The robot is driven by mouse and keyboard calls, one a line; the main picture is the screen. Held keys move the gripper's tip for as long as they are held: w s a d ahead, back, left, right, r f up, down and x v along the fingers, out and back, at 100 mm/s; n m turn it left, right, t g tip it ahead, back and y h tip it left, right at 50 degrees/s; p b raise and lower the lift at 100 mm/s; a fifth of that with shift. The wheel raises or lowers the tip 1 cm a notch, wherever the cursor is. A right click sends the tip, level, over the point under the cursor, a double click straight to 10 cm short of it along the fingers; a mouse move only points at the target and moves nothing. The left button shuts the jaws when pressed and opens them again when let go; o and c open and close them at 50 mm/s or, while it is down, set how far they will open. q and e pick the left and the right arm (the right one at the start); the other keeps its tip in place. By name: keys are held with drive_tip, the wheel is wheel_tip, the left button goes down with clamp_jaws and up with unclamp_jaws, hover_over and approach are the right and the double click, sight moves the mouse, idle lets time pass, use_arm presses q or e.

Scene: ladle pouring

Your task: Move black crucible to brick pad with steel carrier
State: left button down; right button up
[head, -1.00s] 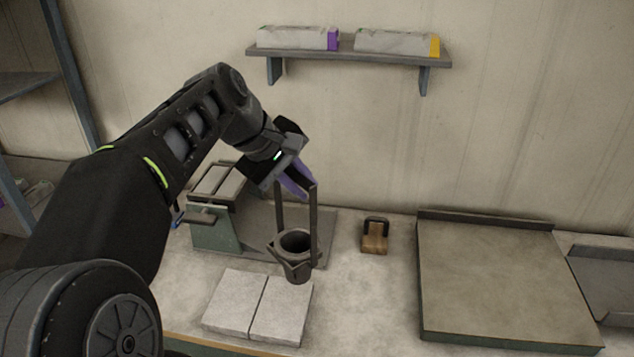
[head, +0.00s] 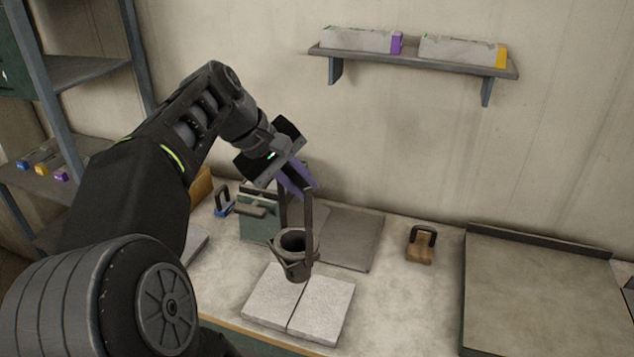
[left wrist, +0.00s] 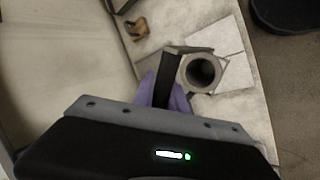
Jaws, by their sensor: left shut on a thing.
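The black crucible (head: 293,243) is a dark cup, upright in the ring of the steel carrier (head: 308,220), whose tall handle rises above it. My left gripper (head: 300,183), with purple fingers, is shut on the top of the carrier's handle. The crucible appears over the rear middle of the brick pad (head: 263,302), two pale slabs side by side; I cannot tell if its base touches. In the left wrist view the crucible's round mouth (left wrist: 203,71) is beside my gripper (left wrist: 164,88), with the brick pad (left wrist: 222,37) beneath. My right gripper is not in view.
A grey plate (head: 350,238) lies behind the pad, with a green-sided stand (head: 258,222) at its left. A wooden block with a dark handle (head: 420,246) sits to the right. A large tray (head: 545,290) fills the right. A wall shelf (head: 420,62) is above.

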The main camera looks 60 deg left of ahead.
use_arm(q)
drive_tip(key=s+a, duration=0.2)
drive_tip(key=b, duration=0.5)
approach(303, 245)
wheel_tip(303, 245, up, 3)
drive_tip(key=w, duration=0.2)
wheel_tip(303, 245, down, 6)
drive_tip(key=b, duration=0.4)
drive_tip(key=shift+w+f+b, duration=0.2)
drive_tip(key=shift+b, duration=0.2)
drive_tip(key=s+r+p, duration=0.1)
drive_tip(key=s+r, duration=0.1)
drive_tip(key=s, duration=0.4)
drive_tip(key=s+r+p, duration=0.2)
drive_tip(key=s, duration=0.4)
drive_tip(key=shift+s+a+r+p, duration=0.25)
drive_tip(key=shift+s+a+p, duration=0.05)
